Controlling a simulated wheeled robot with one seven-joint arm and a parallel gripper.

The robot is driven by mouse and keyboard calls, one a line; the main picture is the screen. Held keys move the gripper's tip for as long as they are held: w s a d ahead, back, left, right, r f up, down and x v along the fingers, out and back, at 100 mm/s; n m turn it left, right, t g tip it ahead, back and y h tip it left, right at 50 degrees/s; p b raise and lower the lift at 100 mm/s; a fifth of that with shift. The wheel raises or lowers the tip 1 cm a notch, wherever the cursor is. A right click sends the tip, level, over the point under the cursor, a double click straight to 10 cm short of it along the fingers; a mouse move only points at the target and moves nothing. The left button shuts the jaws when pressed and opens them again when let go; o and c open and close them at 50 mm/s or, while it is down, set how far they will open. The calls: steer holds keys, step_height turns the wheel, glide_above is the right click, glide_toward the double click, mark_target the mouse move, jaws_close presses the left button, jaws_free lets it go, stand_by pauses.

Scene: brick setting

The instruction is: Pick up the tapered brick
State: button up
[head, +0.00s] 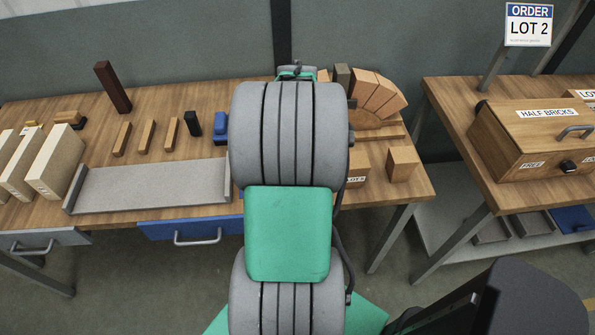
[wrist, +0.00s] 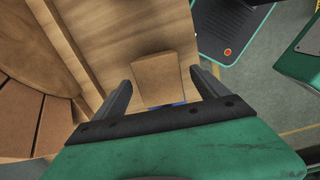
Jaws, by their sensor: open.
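A tan block, seemingly the tapered brick (wrist: 158,76), shows in the wrist view between my fingers, close to the table's edge. Its outline narrows slightly. It seems to be the tan block (head: 402,163) right of my arm in the head view, near the front right of the table. My gripper (wrist: 161,80) is open, one finger on each side of the brick, with gaps visible beside it. I cannot tell its height above the brick. In the head view my arm hides the gripper.
An arch of wedge-shaped bricks (head: 375,95) stands behind the block, with more bricks at left in the wrist view (wrist: 25,118). A small label (head: 356,182) is left of the block. A grey tray (head: 150,187) lies left. A second table holds a half-bricks box (head: 525,135).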

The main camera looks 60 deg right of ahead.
step_height(320, 180, down, 2)
steer(key=shift+f, duration=0.1)
steer(key=shift+c, duration=0.5)
steer(key=c, duration=1.7)
